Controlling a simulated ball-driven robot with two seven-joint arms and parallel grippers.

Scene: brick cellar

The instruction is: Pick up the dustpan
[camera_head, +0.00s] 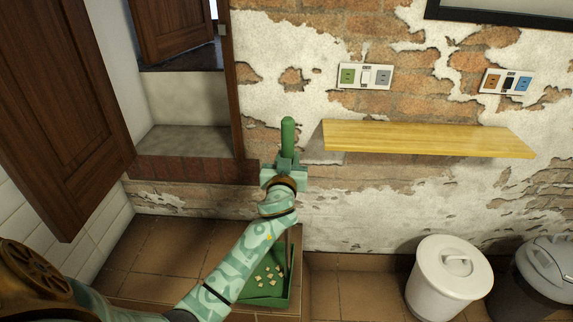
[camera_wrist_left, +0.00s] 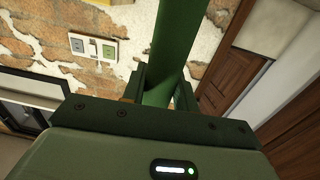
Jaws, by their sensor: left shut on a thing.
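The green dustpan has a tall upright handle (camera_head: 288,135) and a low pan (camera_head: 268,301) with several pale bits in it. My left gripper (camera_head: 286,164) is shut on the handle, with the handle's top sticking up above the jaws. In the left wrist view the green handle (camera_wrist_left: 166,50) runs between the fingers (camera_wrist_left: 160,88). My left forearm hides part of the pan and the lower handle. I cannot tell whether the pan touches the floor. My right gripper is not in view.
A yellow wooden shelf (camera_head: 425,138) juts from the brick wall, right of the handle. A white lidded bin (camera_head: 447,284) and a grey bin (camera_head: 548,272) stand at the lower right. A dark wooden door (camera_head: 62,110) stands at the left. Tiled floor (camera_head: 340,290) lies clear between pan and bins.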

